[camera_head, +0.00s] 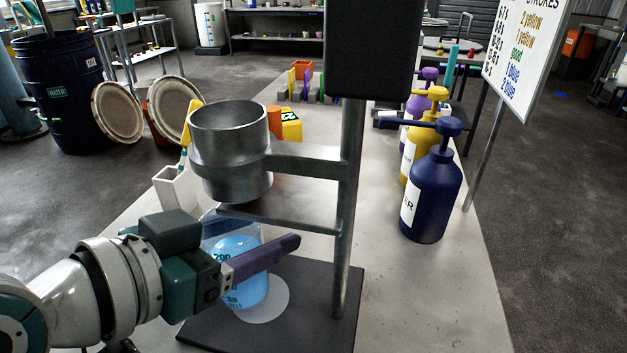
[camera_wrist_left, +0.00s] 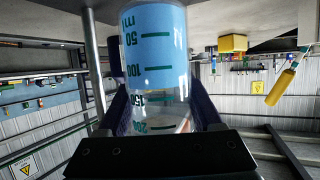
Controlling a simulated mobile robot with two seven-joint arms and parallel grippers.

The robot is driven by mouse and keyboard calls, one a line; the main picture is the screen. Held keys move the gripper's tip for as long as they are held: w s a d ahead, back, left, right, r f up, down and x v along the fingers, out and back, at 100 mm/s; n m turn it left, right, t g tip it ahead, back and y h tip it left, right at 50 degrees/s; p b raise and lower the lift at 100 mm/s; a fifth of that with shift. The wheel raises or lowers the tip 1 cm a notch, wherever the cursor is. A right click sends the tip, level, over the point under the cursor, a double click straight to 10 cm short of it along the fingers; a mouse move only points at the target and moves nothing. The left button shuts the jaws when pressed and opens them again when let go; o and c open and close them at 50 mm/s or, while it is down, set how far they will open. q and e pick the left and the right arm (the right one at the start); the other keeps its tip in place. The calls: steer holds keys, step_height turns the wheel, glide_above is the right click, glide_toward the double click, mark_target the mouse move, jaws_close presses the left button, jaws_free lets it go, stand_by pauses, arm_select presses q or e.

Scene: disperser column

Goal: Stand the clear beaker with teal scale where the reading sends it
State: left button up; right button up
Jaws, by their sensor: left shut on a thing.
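The clear beaker with teal scale (camera_head: 243,290) is upright under the metal cup of the column (camera_head: 232,150), over the pale disc (camera_head: 275,305) on the dark base plate (camera_head: 325,325). I cannot tell if it touches the disc. It holds light blue liquid. In the left wrist view the beaker (camera_wrist_left: 155,70) shows marks 50 to 200, with the blue ending between 100 and 150. My left gripper (camera_head: 248,262) is shut on the beaker, a purple finger across its near side. Both fingers show beside it in the left wrist view. My right gripper is not in view.
The column's post (camera_head: 348,200) stands close right of the beaker. Navy (camera_head: 438,195), yellow (camera_head: 425,140) and purple pump bottles line the right side. A strokes board (camera_head: 525,55) lists yellow and blue rows. A white holder (camera_head: 172,188) stands behind my arm. The bench's right front is clear.

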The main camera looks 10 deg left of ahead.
arm_select(q)
steer(key=shift+w+d, duration=0.2)
steer(key=shift+w, duration=0.25)
steer(key=shift+w+d, duration=0.2)
steer(key=shift+w, duration=0.25)
steer(key=shift+f+b, duration=0.75)
steer(key=shift+f, duration=1.05)
steer(key=o, duration=1.5)
steer(key=shift+f, duration=0.1)
steer(key=shift+c, duration=0.2)
